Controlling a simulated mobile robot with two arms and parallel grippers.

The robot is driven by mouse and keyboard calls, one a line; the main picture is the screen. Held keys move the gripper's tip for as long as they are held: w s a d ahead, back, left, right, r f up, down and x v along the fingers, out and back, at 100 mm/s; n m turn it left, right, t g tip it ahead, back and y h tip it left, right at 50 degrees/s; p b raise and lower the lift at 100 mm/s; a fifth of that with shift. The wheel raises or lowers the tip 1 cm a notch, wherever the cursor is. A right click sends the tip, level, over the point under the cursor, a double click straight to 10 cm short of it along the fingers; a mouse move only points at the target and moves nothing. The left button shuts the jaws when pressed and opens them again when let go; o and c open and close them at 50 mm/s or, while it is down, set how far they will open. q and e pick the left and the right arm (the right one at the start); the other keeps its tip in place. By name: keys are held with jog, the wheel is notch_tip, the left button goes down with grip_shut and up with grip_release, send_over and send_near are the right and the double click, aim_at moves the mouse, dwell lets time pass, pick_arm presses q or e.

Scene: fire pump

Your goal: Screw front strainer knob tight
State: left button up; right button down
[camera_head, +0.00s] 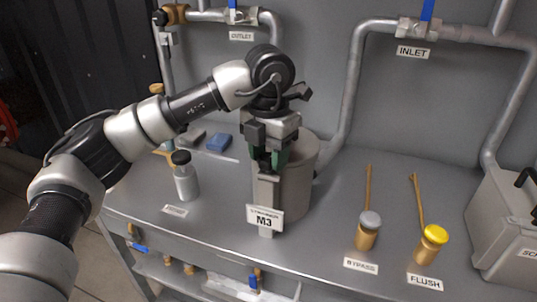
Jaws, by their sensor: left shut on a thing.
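The strainer (301,178) is a grey cylinder standing on the grey bench, with a square post on its front side and a white M3 label (266,218) low in front. My left gripper (267,163) points down over the front post of the strainer, with dark green fingers. It is shut on the front strainer knob, which is mostly hidden between the fingers. I cannot tell how tightly the knob is seated. My right gripper is not in view.
A grey bottle with a black cap (185,177) and a blue block (219,142) stand left of the strainer. Brass bypass (367,232) and yellow-topped flush (430,243) fittings stand right. Pipes run along the wall. A grey box (505,225) stands at far right.

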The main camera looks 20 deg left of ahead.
aim_at(269, 157)
pick_arm(q)
jog(key=m, duration=1.1)
jog(key=shift+m+b, duration=0.3)
jog(key=shift+m, duration=0.1)
jog(key=m, duration=0.5)
jog(key=shift+r+m, duration=0.1)
jog(key=shift+m, duration=0.2)
jog(key=m, duration=0.5)
jog(key=o, duration=0.9)
notch_tip(269, 157, up, 11)
jog(key=shift+f+p, duration=0.15)
jog(key=shift+p, duration=0.5)
